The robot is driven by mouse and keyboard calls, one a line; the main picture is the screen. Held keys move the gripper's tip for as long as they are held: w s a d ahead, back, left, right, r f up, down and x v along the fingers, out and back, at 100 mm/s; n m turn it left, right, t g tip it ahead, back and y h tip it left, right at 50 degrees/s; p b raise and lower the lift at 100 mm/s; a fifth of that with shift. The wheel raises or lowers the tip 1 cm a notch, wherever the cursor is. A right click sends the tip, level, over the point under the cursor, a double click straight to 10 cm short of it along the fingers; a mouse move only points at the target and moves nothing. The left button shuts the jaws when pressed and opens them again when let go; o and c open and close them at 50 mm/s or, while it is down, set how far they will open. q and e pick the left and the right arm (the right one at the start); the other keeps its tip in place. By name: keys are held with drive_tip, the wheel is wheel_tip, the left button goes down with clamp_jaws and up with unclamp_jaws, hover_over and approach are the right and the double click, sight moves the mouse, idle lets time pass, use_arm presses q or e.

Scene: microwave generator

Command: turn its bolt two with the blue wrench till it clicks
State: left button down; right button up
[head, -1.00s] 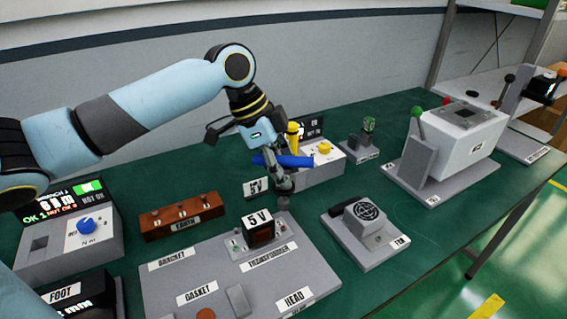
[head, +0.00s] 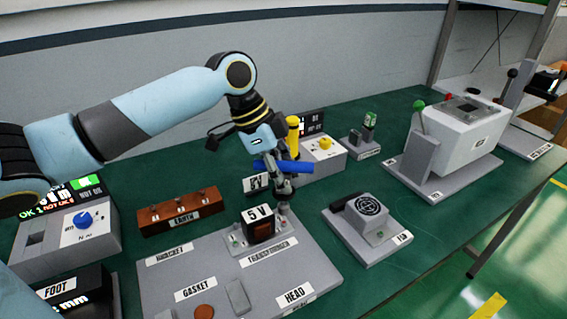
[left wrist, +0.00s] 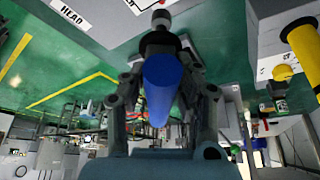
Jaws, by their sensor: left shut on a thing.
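My left gripper (head: 276,166) is shut on the blue wrench (head: 298,167), whose blue handle lies roughly level between the fingers. In the left wrist view the handle (left wrist: 163,85) points toward the camera, with the wrench's dark head and a light grey tip beyond it. The transformer (head: 259,226), a dark block labelled 5V, stands on its grey mount on the assembly plate (head: 220,270). The wrench's lower end is just right of and behind it. I cannot tell whether the tip sits on a bolt, and no bolt number is readable. My right gripper is out of view.
A box with a blue knob and a display (head: 80,225) stands at left. The brown EARTH block (head: 180,212) is behind the plate. A yellow-knobbed box (head: 320,155) is behind the gripper, and a grey fan-marked unit (head: 368,222) is to the right. Green table is bare between them.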

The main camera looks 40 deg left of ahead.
use_arm(q)
drive_tip(key=shift+f+b, duration=0.85)
drive_tip(key=shift+f, duration=0.65)
drive_tip(key=shift+f, duration=0.55)
idle(0.5)
drive_tip(key=m+g+b, duration=0.1)
drive_tip(key=m+b, duration=0.1)
drive_tip(key=m, duration=0.1)
drive_tip(key=shift+f+h, duration=0.1)
drive_tip(key=shift+h, duration=0.2)
drive_tip(key=shift+m+g, duration=0.3)
drive_tip(key=shift+m, duration=0.4)
